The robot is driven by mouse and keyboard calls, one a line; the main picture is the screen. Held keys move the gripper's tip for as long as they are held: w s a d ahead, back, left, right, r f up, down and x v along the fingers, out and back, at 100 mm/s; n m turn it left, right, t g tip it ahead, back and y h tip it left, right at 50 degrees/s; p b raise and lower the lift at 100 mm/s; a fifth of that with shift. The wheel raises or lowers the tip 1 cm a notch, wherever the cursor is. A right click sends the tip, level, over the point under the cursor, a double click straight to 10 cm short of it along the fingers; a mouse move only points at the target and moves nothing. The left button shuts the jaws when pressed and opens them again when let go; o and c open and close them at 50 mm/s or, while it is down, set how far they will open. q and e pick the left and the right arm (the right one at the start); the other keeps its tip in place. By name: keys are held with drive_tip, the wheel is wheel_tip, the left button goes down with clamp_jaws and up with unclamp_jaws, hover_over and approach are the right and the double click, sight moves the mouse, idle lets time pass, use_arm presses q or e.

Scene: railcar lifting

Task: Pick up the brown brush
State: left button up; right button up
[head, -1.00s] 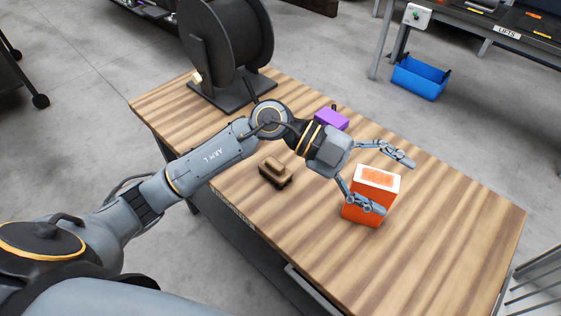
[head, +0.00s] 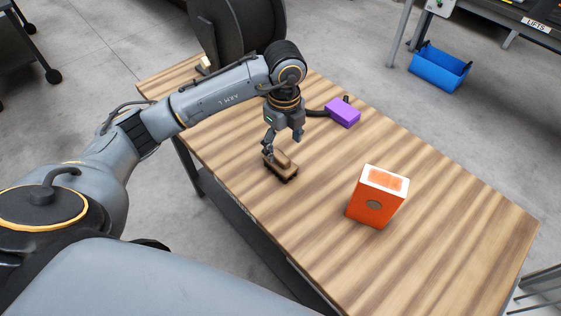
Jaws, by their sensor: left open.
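The brown brush (head: 284,168) lies on the wooden table (head: 330,250), left of its middle. It has a wooden handle on top and a dark underside. My left gripper (head: 281,145) is open and points down, just above and behind the brush. One finger is close to the brush's handle; I cannot tell whether it touches. The other finger hangs to the right of the brush, apart from it. My right gripper is not in view.
An orange box (head: 374,200) with a white top stands right of the brush. A purple block (head: 343,113) lies behind, with a dark piece beside it. A large black reel (head: 236,38) stands at the table's far left. A blue bin (head: 440,67) is on the floor.

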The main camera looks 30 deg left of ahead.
sight(280, 155)
use_arm(q)
drive_tip(key=shift+f, duration=0.8)
drive_tip(key=f, duration=0.2)
drive_tip(key=f+p, duration=0.1)
drive_tip(key=f, duration=0.1)
drive_tip(key=shift+s+a, duration=0.1)
drive_tip(key=shift+a, duration=0.3)
drive_tip(key=shift+f, duration=0.7)
drive_tip(key=c, duration=1.3)
